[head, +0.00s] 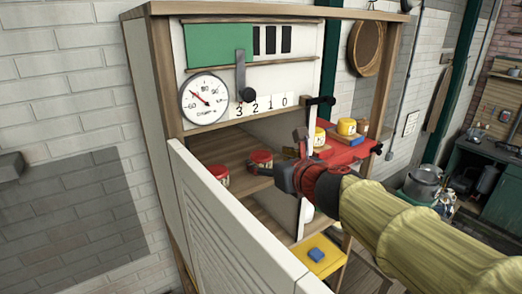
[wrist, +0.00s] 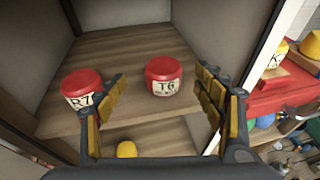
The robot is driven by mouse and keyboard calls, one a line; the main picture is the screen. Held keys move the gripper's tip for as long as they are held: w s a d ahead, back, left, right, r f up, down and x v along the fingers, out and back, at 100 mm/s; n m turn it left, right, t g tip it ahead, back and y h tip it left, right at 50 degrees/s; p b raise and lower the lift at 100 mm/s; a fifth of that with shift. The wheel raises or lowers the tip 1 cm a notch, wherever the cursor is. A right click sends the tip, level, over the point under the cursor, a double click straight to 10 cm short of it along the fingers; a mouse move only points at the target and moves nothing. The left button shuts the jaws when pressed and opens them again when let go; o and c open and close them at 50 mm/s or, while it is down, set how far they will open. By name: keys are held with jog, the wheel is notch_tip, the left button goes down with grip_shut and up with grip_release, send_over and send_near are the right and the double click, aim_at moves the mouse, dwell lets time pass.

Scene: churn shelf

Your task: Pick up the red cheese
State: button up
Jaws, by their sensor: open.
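Two red-topped cheeses with pale labels stand on a wooden shelf (wrist: 125,50) inside the cabinet. The one marked T6 (wrist: 165,76) appears between my fingertips in the wrist view, a little beyond them. The one marked R7 (wrist: 82,88) is to its left, partly behind my left finger. In the head view, T6 (head: 261,159) is just beyond my gripper and R7 (head: 218,175) is nearer the cabinet door. My gripper (head: 270,172) is open and empty at the shelf front. In the wrist view its yellow-padded fingers (wrist: 160,92) are spread wide.
A louvred door (head: 235,235) stands open at the left front. A white upright (wrist: 245,90) bounds the shelf on the right. Beyond it, a red shelf (head: 342,143) holds yellow cheeses (head: 347,127). A yellow object (wrist: 127,149) sits below. A gauge (head: 205,98) hangs above.

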aim_at(261, 155)
jog(key=x, duration=0.2)
jog(key=b+x, duration=0.1)
jog(key=x, duration=0.5)
jog(key=shift+w+d+f, duration=0.1)
jog(key=shift+d, duration=0.2)
jog(key=shift+c, duration=0.3)
jog(key=shift+c, duration=1.1)
jog(key=c, duration=1.1)
